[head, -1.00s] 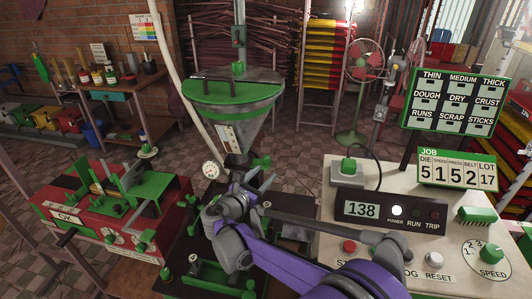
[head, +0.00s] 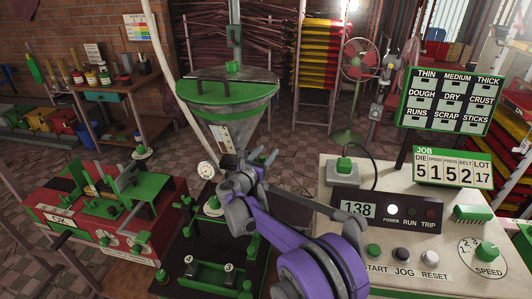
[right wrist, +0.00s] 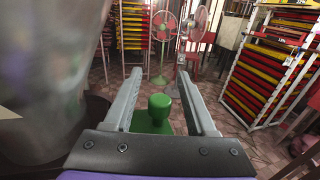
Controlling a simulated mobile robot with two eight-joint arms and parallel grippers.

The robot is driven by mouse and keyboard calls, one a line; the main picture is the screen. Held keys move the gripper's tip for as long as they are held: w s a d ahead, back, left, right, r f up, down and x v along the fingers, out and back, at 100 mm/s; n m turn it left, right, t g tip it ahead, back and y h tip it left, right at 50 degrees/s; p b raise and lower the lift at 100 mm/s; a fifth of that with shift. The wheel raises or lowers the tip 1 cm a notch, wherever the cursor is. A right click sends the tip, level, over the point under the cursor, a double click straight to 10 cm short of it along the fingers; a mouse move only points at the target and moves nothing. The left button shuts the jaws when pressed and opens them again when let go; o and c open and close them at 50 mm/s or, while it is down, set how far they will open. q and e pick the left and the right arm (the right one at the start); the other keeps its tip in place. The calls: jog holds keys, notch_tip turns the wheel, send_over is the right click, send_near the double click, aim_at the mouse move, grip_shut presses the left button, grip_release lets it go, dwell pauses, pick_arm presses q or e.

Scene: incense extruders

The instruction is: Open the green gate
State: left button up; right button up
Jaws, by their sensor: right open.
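A green knob (right wrist: 160,106) stands on a green plate (right wrist: 152,128) in the right wrist view, apparently the gate's handle. My right gripper (right wrist: 163,98) is open, with one grey finger on each side of the knob. I cannot tell whether a finger touches it. In the head view my right gripper (head: 264,158) is just right of the outlet of the grey hopper (head: 232,133), which has a green top. My own gripper hides most of the gate there. My left gripper is not in view.
A control console (head: 400,267) with a 138 display stands at the right. A red machine (head: 70,215) is at the left. A dial gauge (head: 206,170) and black press bed with green parts lie below the hopper. Fans and racks stand behind.

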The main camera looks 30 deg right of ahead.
grip_shut()
dwell(0.3)
dwell(1.2)
